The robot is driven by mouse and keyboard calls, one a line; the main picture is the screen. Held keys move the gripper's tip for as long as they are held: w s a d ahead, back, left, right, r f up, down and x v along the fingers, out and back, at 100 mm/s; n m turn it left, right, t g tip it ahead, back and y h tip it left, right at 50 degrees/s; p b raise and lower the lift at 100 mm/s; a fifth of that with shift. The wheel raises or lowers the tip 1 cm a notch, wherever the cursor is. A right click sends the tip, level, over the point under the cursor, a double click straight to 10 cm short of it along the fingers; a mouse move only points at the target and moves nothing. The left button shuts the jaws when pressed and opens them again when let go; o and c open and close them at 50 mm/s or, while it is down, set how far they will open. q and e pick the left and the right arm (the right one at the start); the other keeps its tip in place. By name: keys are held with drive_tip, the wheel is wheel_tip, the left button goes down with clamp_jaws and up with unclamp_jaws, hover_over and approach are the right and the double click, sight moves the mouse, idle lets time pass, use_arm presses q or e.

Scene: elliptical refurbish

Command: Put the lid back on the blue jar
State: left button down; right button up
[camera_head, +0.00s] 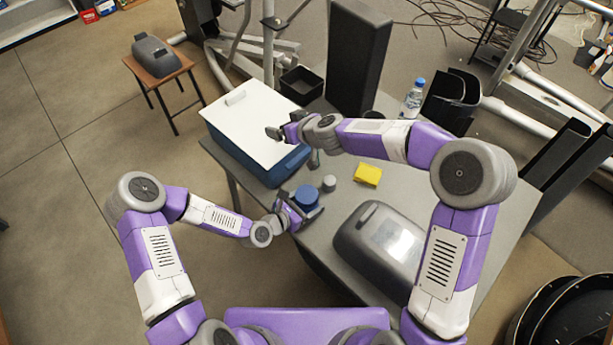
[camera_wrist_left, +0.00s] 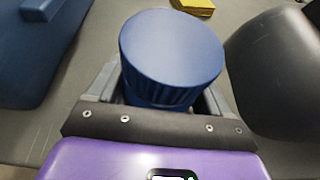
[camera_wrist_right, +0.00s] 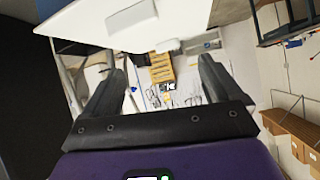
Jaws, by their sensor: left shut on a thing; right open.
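The blue jar (camera_head: 306,196) is round and stands at the table's near left edge. In the left wrist view its broad flat blue top (camera_wrist_left: 172,45) faces the camera, with ridged sides below. I cannot tell whether that top is a seated lid. My left gripper (camera_head: 297,208) is shut around the jar's side; its fingers (camera_wrist_left: 168,98) flank it in the wrist view. A small grey cylinder (camera_head: 329,183) stands just right of the jar. My right gripper (camera_head: 279,132) is open and empty, above the right part of the cooler's white top (camera_head: 252,118).
The blue cooler (camera_head: 236,152) fills the table's left side. A yellow block (camera_head: 367,175) and a grey rounded case (camera_head: 378,236) lie right of the jar. A water bottle (camera_head: 413,99) and a tall black box (camera_head: 357,60) stand behind. My right arm passes over the table's middle.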

drive_tip(key=w+d+m+t+h, duration=0.1)
drive_tip(key=w+d+m+h, duration=0.15)
drive_tip(key=m, duration=0.25)
drive_tip(key=m+g+h, duration=0.5)
drive_tip(key=m+g, duration=0.1)
drive_tip(key=g, duration=0.3)
hover_over(306, 194)
drive_tip(key=w, duration=0.1)
wheel_tip(306, 194, down, 6)
drive_tip(key=shift+w+d+f, duration=0.15)
drive_tip(key=shift+f, duration=0.1)
drive_tip(key=shift+s+g, duration=0.4)
drive_tip(key=shift+s, duration=0.2)
drive_tip(key=shift+f, duration=4)
